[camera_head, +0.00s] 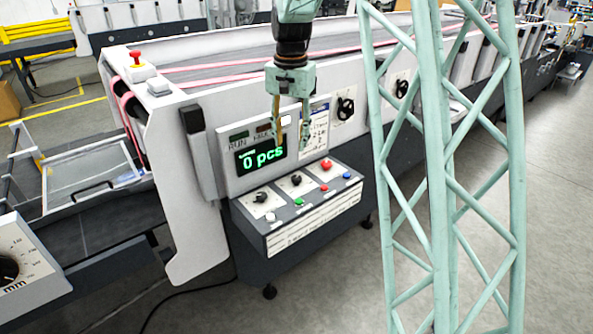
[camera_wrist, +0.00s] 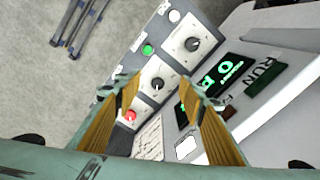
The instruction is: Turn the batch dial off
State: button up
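Two black rotary dials on white plates sit on the control box's sloped top: a left dial (camera_head: 260,197) and a middle dial (camera_head: 296,180). The wrist view also shows the left dial (camera_wrist: 192,44) and the middle dial (camera_wrist: 157,84). Their labels are too small to read, so I cannot tell which is the batch dial. My gripper (camera_head: 291,140) is open and empty, pointing down in front of the display, above the box. In the wrist view, the middle dial appears between my fingertips (camera_wrist: 158,92), apart from them.
A red mushroom button (camera_head: 327,164) sits right of the dials, with white, green (camera_head: 299,201), red and blue buttons along the front. A display (camera_head: 261,157) reading "0 pcs" stands behind. Two larger black knobs (camera_head: 345,109) are on the machine's side panel. Floor is clear in front.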

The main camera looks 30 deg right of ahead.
jog(key=m+p, duration=0.2)
jog(key=p, duration=0.1)
send_over(297, 177)
notch_tip(297, 177, down, 5)
jog(key=shift+a+f+g, duration=0.1)
jog(key=shift+f+g, duration=0.2)
jog(key=shift+f, duration=0.1)
jog(key=shift+f+p, duration=0.8)
jog(key=shift+f, duration=6)
jog(key=shift+c, duration=0.5)
jog(key=c, duration=0.7)
